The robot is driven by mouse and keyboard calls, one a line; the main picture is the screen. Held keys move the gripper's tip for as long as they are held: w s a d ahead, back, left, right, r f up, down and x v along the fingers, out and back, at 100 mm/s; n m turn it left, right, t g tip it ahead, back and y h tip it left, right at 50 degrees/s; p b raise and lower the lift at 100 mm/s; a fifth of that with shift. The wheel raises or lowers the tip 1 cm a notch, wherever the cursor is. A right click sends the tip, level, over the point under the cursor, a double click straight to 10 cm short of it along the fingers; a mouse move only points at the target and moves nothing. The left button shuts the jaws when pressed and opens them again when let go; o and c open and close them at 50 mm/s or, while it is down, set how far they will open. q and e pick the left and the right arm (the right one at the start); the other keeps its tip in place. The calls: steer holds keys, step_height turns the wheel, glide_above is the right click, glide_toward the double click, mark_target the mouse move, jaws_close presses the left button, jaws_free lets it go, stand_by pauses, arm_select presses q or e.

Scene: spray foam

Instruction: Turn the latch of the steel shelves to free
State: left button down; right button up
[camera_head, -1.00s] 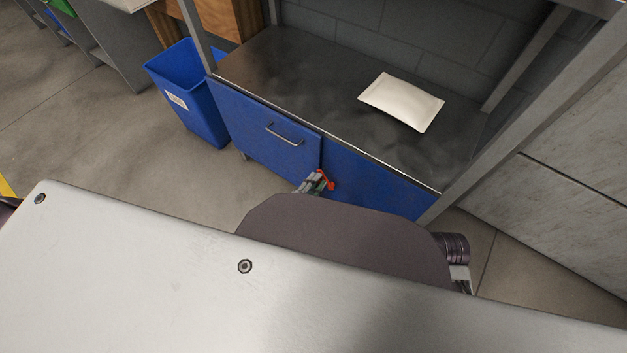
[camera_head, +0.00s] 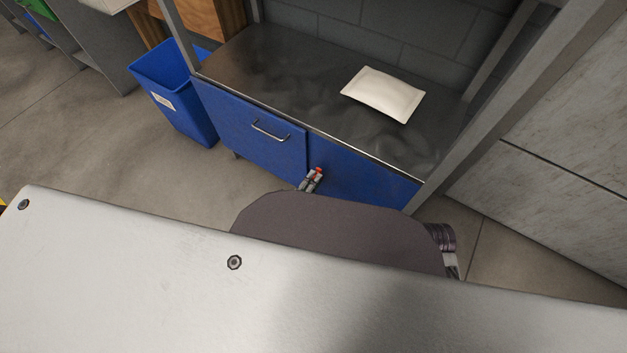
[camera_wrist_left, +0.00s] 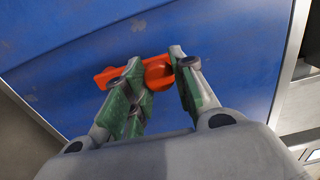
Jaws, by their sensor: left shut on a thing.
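The steel shelves (camera_head: 246,50) stand ahead with blue doors below the steel top. The red-orange latch (camera_wrist_left: 125,75) is on the blue panel (camera_wrist_left: 210,30); it also shows small in the head view (camera_head: 319,170). My left gripper (camera_wrist_left: 155,75) is shut on the latch, with one finger on each side of it. In the head view the left gripper (camera_head: 311,180) shows only at its tips, and my own body hides the rest. The latch's arm points left in the wrist view. My right gripper is not in view.
A white packet (camera_head: 384,94) lies on the steel top. A blue bin (camera_head: 178,100) stands on the floor left of the shelves. The left door has a metal handle (camera_head: 270,131). A pale wall (camera_head: 555,190) is at the right.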

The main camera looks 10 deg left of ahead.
arm_select(q)
steer(key=shift+s+d+f, duration=0.1)
steer(key=shift+d, duration=0.05)
steer(key=c, duration=1.1)
jaws_free()
steer(key=shift+c, duration=0.2)
steer(key=v, duration=1.2)
